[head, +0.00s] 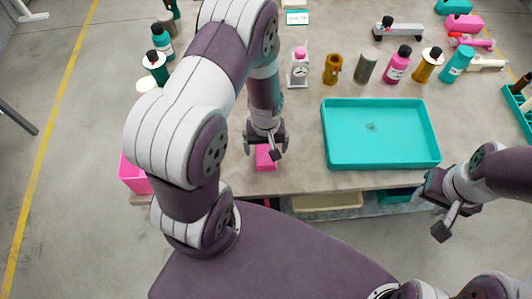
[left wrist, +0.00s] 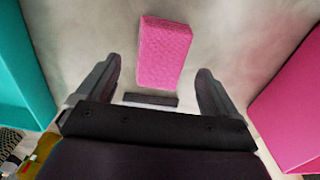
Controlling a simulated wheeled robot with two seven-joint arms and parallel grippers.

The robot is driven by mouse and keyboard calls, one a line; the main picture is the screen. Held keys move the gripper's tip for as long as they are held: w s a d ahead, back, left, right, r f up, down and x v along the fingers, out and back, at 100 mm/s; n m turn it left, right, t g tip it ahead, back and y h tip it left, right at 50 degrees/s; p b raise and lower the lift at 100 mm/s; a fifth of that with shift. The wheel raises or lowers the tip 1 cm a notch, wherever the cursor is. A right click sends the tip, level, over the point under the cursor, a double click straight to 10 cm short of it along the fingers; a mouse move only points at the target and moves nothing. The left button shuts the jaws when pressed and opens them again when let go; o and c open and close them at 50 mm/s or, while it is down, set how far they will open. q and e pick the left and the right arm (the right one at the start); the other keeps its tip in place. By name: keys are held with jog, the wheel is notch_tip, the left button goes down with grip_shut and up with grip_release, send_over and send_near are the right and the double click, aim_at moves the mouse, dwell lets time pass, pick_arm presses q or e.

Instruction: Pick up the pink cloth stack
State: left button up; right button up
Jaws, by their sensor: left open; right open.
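The pink cloth stack (head: 265,158) lies on the table near its front edge, under my left gripper (head: 266,147). In the left wrist view the pink cloth stack (left wrist: 164,52) is a textured pink block lying just beyond the fingertips. It lines up roughly with the gap between the two fingers of my left gripper (left wrist: 158,88), which is open and empty. My right gripper (head: 440,208) is open and empty, off the front edge of the table at the right.
A teal tray (head: 378,165) stands right of the cloth stack. A pink bin (head: 135,178) is at the table's left front corner. Several bottles (head: 397,66) and small items stand behind the tray. Bare tabletop (head: 300,140) lies between the cloth stack and the tray.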

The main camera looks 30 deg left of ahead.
aim_at(266, 153)
pick_arm(q)
notch_tip(266, 153, down, 3)
jog(key=shift+s+d+r, duration=0.1)
jog(key=shift+f, duration=0.3)
jog(key=c, duration=1.1)
jog(key=shift+c, duration=0.2)
jog(key=shift+r, duration=0.1)
jog(key=shift+r, duration=0.35)
jog(key=r, duration=0.3)
jog(key=shift+d+r, duration=0.35)
jog(key=shift+d, duration=0.05)
jog(key=d+r+b, duration=0.1)
jog(key=d+r, duration=0.5)
jog(key=d, duration=0.5)
jog(key=shift+r, duration=0.25)
